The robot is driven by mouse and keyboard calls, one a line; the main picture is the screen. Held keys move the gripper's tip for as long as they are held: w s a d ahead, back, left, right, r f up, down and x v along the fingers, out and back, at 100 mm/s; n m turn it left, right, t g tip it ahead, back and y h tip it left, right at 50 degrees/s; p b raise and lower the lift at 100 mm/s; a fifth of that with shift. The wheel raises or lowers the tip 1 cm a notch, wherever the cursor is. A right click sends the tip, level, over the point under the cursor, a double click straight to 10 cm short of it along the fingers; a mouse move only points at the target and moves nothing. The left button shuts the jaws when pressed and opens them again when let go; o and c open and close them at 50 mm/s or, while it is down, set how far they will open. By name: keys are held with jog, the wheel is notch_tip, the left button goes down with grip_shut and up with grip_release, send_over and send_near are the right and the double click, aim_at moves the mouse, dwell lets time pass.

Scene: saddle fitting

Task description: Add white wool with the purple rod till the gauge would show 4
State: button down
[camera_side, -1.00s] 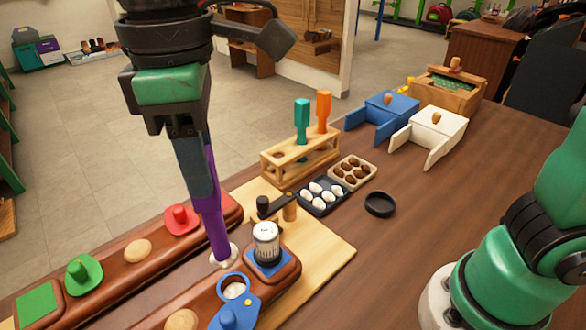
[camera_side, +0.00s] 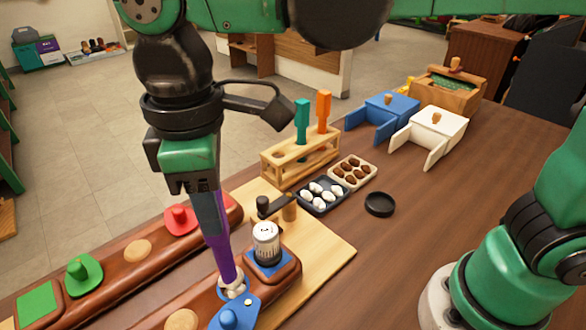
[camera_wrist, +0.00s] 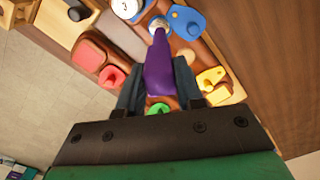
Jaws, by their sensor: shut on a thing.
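My gripper (camera_side: 212,215) is shut on the purple rod (camera_side: 222,258), which points down with a slight tilt. In the wrist view the rod (camera_wrist: 160,68) sits between my two fingers (camera_wrist: 159,88). The rod's lower end is at the round opening beside the blue cover (camera_side: 240,308) on the front brown panel. White shows around the tip; how deep it sits is hidden. The gauge (camera_side: 266,238), a white and dark cylinder, stands on a blue square just right of the opening. Its white top (camera_wrist: 125,6) reads 3 in the wrist view. White wool balls (camera_side: 322,193) lie in a dark tray.
Brown balls (camera_side: 354,171) fill a cream tray. A wooden rack (camera_side: 300,158) holds teal and orange tools. A black round dish (camera_side: 379,204) stands to the right. Red (camera_side: 181,220) and green (camera_side: 84,275) covers lie on the rear panel.

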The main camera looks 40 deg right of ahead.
jog(key=shift+f, duration=1.8)
dwell(1.0)
jog(key=shift+r, duration=4.05)
